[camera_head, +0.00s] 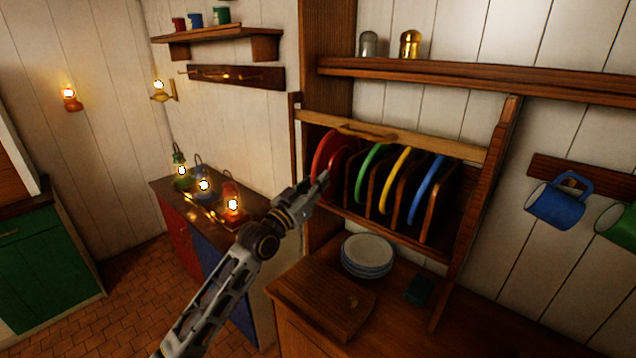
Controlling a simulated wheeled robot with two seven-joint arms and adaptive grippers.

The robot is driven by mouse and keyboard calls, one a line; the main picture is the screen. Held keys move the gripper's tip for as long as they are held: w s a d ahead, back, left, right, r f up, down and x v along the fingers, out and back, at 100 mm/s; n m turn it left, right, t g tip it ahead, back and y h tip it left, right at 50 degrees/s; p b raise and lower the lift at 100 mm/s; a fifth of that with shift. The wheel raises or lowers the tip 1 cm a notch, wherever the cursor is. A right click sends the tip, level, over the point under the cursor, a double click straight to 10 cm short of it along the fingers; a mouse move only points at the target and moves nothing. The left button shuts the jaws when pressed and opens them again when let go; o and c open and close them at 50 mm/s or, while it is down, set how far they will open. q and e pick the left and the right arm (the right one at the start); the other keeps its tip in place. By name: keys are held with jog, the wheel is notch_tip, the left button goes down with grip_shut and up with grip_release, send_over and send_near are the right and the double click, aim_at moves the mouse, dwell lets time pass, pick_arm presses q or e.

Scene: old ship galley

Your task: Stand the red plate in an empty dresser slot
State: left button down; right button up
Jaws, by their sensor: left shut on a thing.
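The red plate (321,154) is upright at the left end of the dresser rack (440,147), with its lower part by my left gripper (321,184). The gripper is shut on the plate near its lower front edge. I cannot tell whether the plate rests on the rack floor. A green plate (364,172), a yellow plate (392,180) and a blue plate (424,190) stand on edge to its right, between wooden dividers. Dark open space shows right of the blue plate. My right gripper is not in view.
A stack of white plates (366,254) and a small dark green block (419,289) sit on the counter below, beside a wooden board (320,300). Lit lanterns (232,203) stand on the cabinet at left. Mugs (556,204) hang at right.

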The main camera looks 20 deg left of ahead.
pick_arm(q)
jog(key=shift+w+d+r, duration=0.1)
jog(key=shift+w, duration=0.15)
jog(key=shift+w+d, duration=0.35)
jog(key=shift+w, duration=0.65)
jog(key=shift+w+d, duration=0.4)
jog(key=shift+w, duration=0.65)
jog(key=shift+w+d, duration=0.35)
jog(key=shift+w, duration=0.65)
jog(key=shift+w, duration=0.15)
jog(key=shift+w+d+f+b, duration=0.1)
jog(key=shift+w+f+b, duration=0.1)
jog(key=shift+f+b, duration=0.4)
jog(key=c, duration=1.4)
grip_release()
jog(key=shift+c, duration=0.2)
jog(key=shift+d+f, duration=0.1)
jog(key=shift+f, duration=0.05)
jog(key=shift+c, duration=1.3)
jog(key=shift+o, duration=1.4)
